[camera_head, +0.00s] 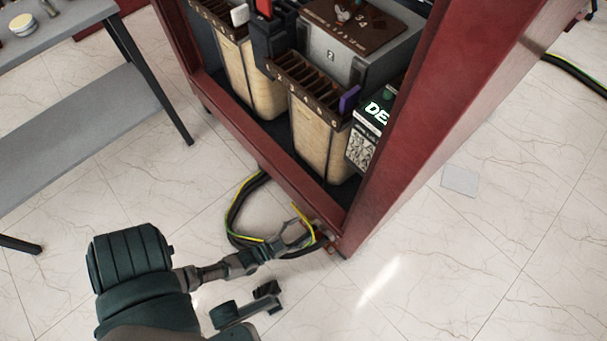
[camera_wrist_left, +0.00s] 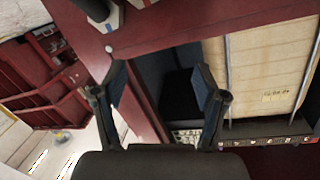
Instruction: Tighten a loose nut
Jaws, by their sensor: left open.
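My left gripper (camera_head: 310,234) is open and empty at the lower front corner of the red cabinet (camera_head: 400,170). In the left wrist view its two fingers stand apart (camera_wrist_left: 160,85), with the red frame and the dark cabinet interior beyond them. A small pale round fastener (camera_wrist_left: 108,48) sits on the red frame, up and left of the fingers; I cannot tell if it is the loose nut. Small metal fittings (camera_head: 332,239) show at the cabinet corner just right of the gripper, too small to make out.
Black and yellow-green cables (camera_head: 232,215) loop on the floor behind the gripper, close to it. Tan transformer coils (camera_head: 320,130) stand inside the cabinet. A grey table (camera_head: 60,40) is at the upper left. The tiled floor at right is mostly clear.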

